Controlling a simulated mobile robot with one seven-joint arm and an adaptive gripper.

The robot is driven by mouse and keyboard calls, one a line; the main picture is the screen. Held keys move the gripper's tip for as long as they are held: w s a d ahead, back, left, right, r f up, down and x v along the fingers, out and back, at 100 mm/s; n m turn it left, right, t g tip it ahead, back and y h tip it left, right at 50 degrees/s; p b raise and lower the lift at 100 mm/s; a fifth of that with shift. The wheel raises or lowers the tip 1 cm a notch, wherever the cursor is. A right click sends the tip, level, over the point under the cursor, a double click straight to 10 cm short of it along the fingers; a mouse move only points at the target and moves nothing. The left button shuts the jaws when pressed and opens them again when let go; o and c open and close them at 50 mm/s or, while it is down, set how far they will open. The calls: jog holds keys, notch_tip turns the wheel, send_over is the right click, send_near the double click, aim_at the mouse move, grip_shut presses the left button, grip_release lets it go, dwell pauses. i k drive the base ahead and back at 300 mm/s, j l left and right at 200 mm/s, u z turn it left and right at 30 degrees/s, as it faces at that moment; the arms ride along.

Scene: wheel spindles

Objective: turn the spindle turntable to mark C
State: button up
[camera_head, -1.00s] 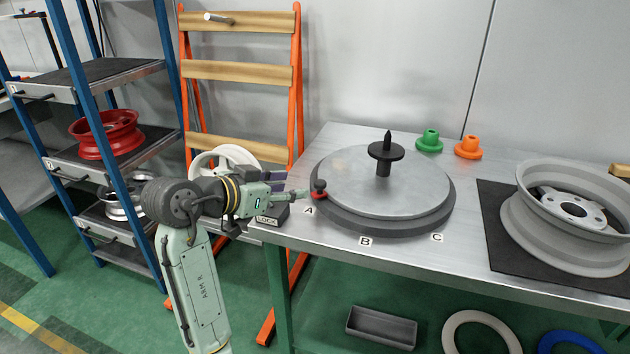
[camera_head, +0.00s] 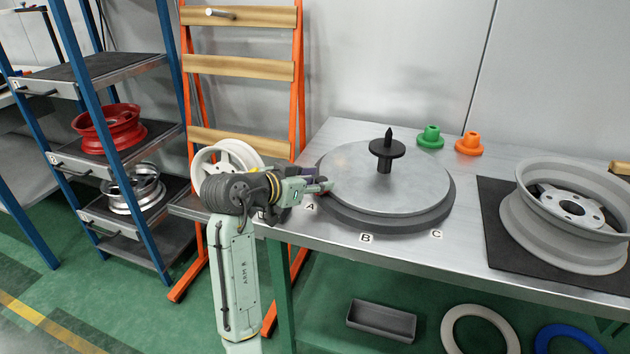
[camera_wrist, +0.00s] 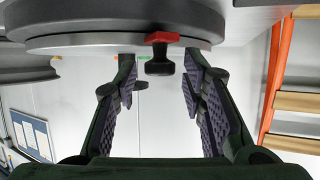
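The spindle turntable (camera_head: 375,180) is a grey disc on a darker round base on the bench, with a black upright spindle (camera_head: 384,155) at its centre. Label A (camera_head: 310,206) is at its left, B (camera_head: 366,238) at the front, C (camera_head: 437,234) at the front right. My gripper (camera_head: 325,185) is at the turntable's left rim, near A. In the wrist view my gripper (camera_wrist: 160,80) is open. The black knob with a red pointer (camera_wrist: 160,55) lies between its fingertips, with gaps on both sides. My gripper hides the knob in the head view.
Green (camera_head: 430,137) and orange (camera_head: 468,144) flanged pieces stand behind the turntable. A grey wheel (camera_head: 570,215) lies on a black mat at the right. An orange-framed rack (camera_head: 240,72) and a white wheel (camera_head: 225,160) are at the left. Bare bench lies in front of C.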

aim_at(386, 176)
jog(key=k+l, duration=0.35)
jog(key=k+l+u, duration=0.15)
jog(key=k+l, duration=0.15)
jog(key=l, duration=0.3)
